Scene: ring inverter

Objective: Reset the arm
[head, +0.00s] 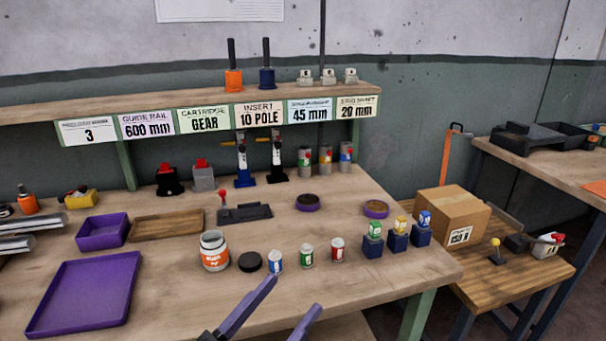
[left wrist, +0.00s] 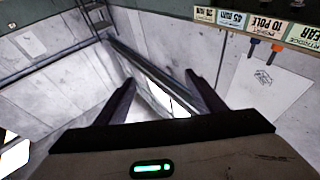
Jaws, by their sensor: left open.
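My left gripper (head: 281,312) shows at the bottom middle of the head view. Its two purple-grey fingers are spread apart with nothing between them, in front of the bench's front edge. In the left wrist view the fingers (left wrist: 158,92) are also apart and empty, with wall behind them. The workbench (head: 300,285) carries several small cans. A blue can (head: 276,262), a green can (head: 306,256) and a red can (head: 337,250) stand upright in a row beyond the gripper. My right gripper is in neither view.
A white jar with an orange label (head: 214,251) and a black lid (head: 250,262) stand near the gripper. A purple tray (head: 84,293) lies at the left. A shelf (head: 190,98) crosses the back. A cardboard box (head: 451,212) sits on the lower right table.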

